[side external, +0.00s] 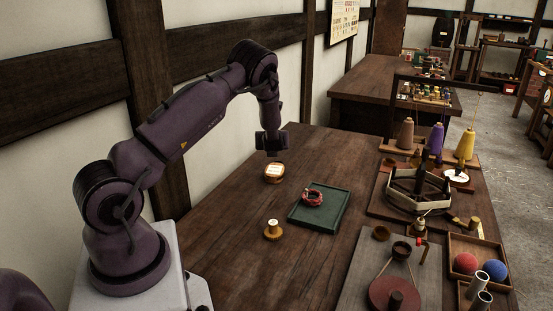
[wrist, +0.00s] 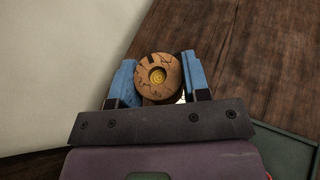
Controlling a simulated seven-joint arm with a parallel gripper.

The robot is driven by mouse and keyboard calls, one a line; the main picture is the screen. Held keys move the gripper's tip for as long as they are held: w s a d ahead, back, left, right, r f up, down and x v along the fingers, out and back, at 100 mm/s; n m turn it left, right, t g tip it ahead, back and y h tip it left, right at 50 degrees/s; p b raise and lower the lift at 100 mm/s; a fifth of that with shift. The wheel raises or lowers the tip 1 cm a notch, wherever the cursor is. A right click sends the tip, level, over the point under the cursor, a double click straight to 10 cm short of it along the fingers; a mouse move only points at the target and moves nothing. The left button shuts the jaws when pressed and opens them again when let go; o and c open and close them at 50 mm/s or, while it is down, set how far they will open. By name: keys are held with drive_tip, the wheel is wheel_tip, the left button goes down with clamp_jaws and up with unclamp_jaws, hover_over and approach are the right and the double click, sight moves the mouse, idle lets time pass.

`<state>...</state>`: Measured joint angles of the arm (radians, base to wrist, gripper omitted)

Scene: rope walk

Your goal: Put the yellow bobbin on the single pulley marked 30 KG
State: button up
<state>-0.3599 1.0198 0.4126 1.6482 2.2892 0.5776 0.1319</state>
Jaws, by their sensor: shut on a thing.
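My gripper (side external: 272,152) hangs near the back left of the wooden table. In the wrist view its two blue fingers (wrist: 157,67) are shut on a round wooden piece with a yellow centre in its hole, which I take to be the yellow bobbin (wrist: 147,88). In the side view the held piece cannot be made out clearly. Just below my gripper lies a round wooden block with a pale labelled top (side external: 274,172), apparently a pulley. Its mark is too small to read. A pale corner shows under the bobbin in the wrist view.
A green tray (side external: 297,217) holds a red coil (side external: 312,198). Winding gear, thread cones and a box of balls (side external: 482,243) fill the right side. The table's left part is mostly clear.

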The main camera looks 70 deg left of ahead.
hover_over(277, 167)
wheel_tip(277, 167, down, 5)
drive_tip(key=shift+s+f, duration=0.15)
drive_tip(key=shift+a+f, duration=0.15)
drive_tip(key=shift+f, duration=1.45)
drive_tip(key=o, duration=0.9)
drive_tip(key=shift+f, duration=0.15)
